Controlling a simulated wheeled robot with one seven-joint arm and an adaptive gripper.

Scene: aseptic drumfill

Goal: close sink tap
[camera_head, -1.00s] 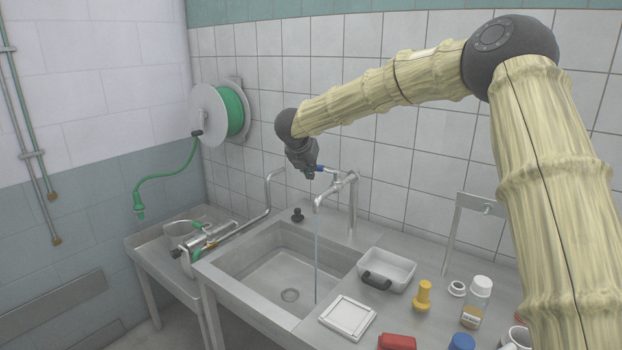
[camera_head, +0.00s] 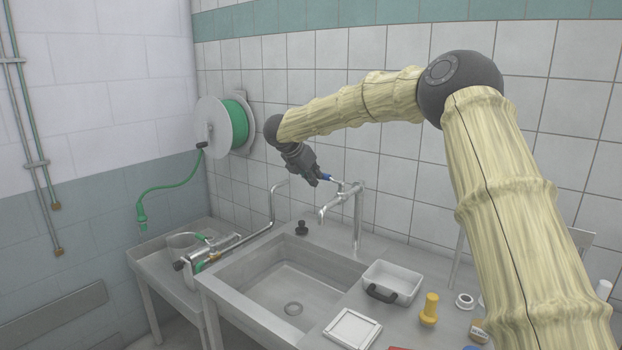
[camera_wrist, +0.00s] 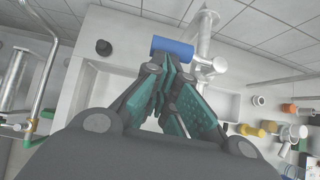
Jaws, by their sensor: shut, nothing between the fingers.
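The sink tap (camera_head: 357,215) is a metal column with a spout over the basin and a blue-ended lever (camera_head: 327,177). No water stream shows under the spout (camera_head: 321,216). My gripper (camera_head: 318,180) is at the lever, with its fingers shut and nothing between them. In the wrist view the blue lever end (camera_wrist: 173,47) lies just beyond my fingertips (camera_wrist: 168,64); I cannot tell if they touch. The tap column (camera_wrist: 203,38) stands right of it. The sink basin (camera_head: 290,290) looks empty.
A grey tray (camera_head: 393,281) with a dark handle, a white square plate (camera_head: 352,329) and a yellow plunger-like piece (camera_head: 429,309) stand on the counter right of the basin. A black knob (camera_head: 301,228) is behind the basin. A green hose reel (camera_head: 238,125) hangs on the wall.

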